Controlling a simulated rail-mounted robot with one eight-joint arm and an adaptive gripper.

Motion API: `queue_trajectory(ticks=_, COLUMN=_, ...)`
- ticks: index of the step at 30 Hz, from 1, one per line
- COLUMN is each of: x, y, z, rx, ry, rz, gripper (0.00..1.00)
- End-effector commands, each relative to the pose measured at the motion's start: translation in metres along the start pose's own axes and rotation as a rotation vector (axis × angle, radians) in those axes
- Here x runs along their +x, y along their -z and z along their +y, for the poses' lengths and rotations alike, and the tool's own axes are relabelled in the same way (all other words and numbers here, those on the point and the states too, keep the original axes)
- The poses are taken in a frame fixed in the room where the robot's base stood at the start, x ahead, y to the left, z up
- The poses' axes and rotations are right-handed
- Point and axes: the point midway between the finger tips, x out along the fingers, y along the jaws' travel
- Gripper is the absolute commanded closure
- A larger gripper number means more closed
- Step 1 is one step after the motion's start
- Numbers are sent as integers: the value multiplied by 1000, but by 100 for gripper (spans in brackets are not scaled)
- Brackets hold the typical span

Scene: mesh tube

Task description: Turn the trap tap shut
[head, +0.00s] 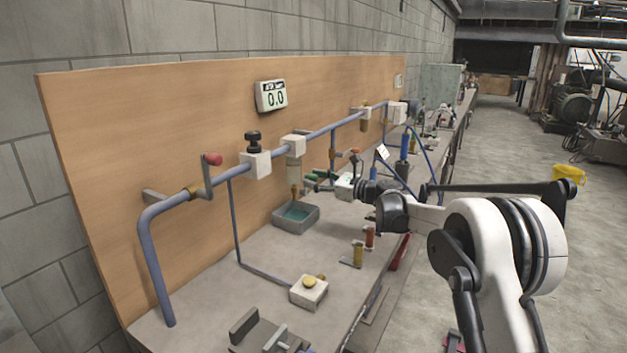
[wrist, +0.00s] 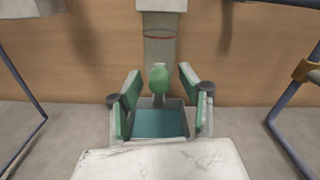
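The trap is a pale, see-through vessel (head: 295,170) hanging under a white block on the blue pipe. Its red ring line shows in the wrist view (wrist: 160,36). At its bottom is the trap tap (head: 296,191), brass-coloured in the head view. In the wrist view a rounded green tap handle (wrist: 158,78) stands upright in the middle. My gripper (head: 310,181) is open, its green-padded fingers on either side of the handle in the wrist view, with gaps to both pads. Whether the handle lies fully between the pads in depth is unclear.
A grey tray (head: 312,224) with teal liquid sits below the tap. A red-knobbed lever (head: 212,160) and black-knobbed valve (head: 253,140) are to the left on the pipe. A white block with a yellow button (head: 309,291) is in front.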

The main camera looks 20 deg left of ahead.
Motion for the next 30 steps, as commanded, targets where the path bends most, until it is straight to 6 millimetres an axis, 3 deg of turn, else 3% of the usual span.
queue_trajectory(ticks=11, x=5, y=0, z=0, rx=0, ry=0, rz=0, gripper=61)
queue_trajectory(ticks=20, x=5, y=0, z=0, rx=0, ry=0, rz=0, gripper=100)
queue_trajectory(ticks=30, x=3, y=0, z=-2, rx=5, ry=3, rz=1, gripper=100)
